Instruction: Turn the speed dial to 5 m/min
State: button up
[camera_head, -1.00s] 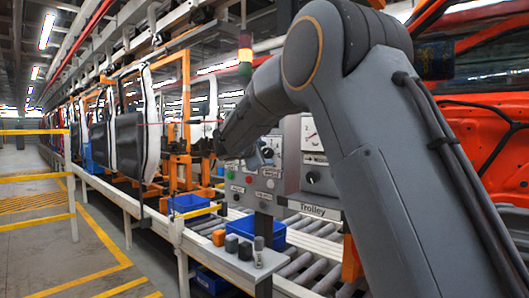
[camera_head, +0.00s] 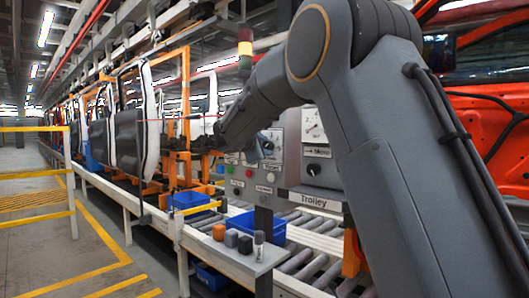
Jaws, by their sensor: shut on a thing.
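The control panel (camera_head: 249,186) stands at mid-picture behind the roller conveyor. The speed dial (camera_head: 276,143) is on its upper part, on a pale scale plate that is partly covered. My arm reaches in from the right, and my gripper (camera_head: 263,150) is at the dial, shut on its knob. The fingers are small and partly hidden by my wrist, so the dial's pointer and reading cannot be made out. Green, red and grey buttons sit lower on the panel.
A gauge (camera_head: 314,124) and a black knob (camera_head: 313,169) are on the neighbouring box, above the Trolley sign (camera_head: 314,200). Blue bins (camera_head: 258,226) and a ledge with small blocks (camera_head: 232,238) stand in front. Car doors (camera_head: 130,135) hang at left; the aisle there is clear.

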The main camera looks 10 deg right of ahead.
jog(key=shift+f+m+b, duration=0.25)
jog(key=shift+m+b, duration=0.05)
jog(key=shift+b, duration=0.95)
jog(key=m+t+b, duration=0.1)
jog(key=b, duration=0.7)
jog(key=shift+f+m, duration=0.15)
jog(key=shift+m, duration=0.25)
jog(key=m+t+b, duration=0.1)
jog(key=m+b, duration=0.1)
jog(key=b, duration=0.6)
jog(key=shift+b, duration=0.4)
jog(key=m+t+h+b, duration=0.1)
jog(key=m+b, duration=0.2)
jog(key=b, duration=0.8)
jog(key=shift+f, duration=0.1)
jog(key=shift+r+m+h+b, duration=0.25)
jog(key=shift+m+b, duration=0.45)
jog(key=shift+b, duration=0.85)
jog(key=o, duration=1)
